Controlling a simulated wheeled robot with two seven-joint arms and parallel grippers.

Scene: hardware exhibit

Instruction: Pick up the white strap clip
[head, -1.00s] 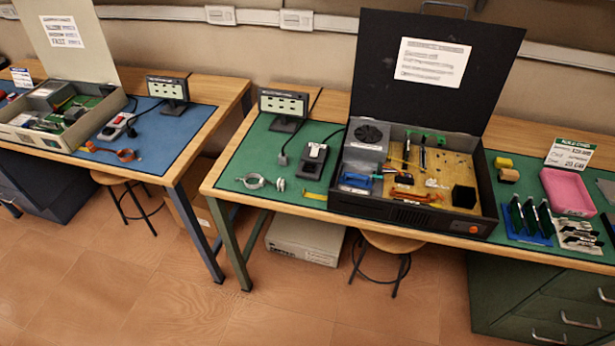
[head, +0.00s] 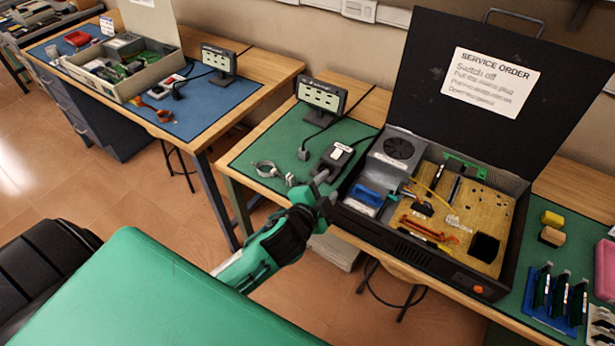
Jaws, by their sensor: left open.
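A small white clip (head: 291,180) sits just right of the loop, near the front edge of the mat. I take this clip to be the white strap clip. My left gripper (head: 322,190) is open, with its arm coming in from below. It is a little right of the clip in the picture, in front of the black switch box, and appears apart from the clip. Its jaws look empty, but the gap is small. My right gripper is not in view.
A black switch box (head: 332,162) with a cable stands behind the gripper. The open black case (head: 400,240) is close on the right. The mat left of the strap is clear.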

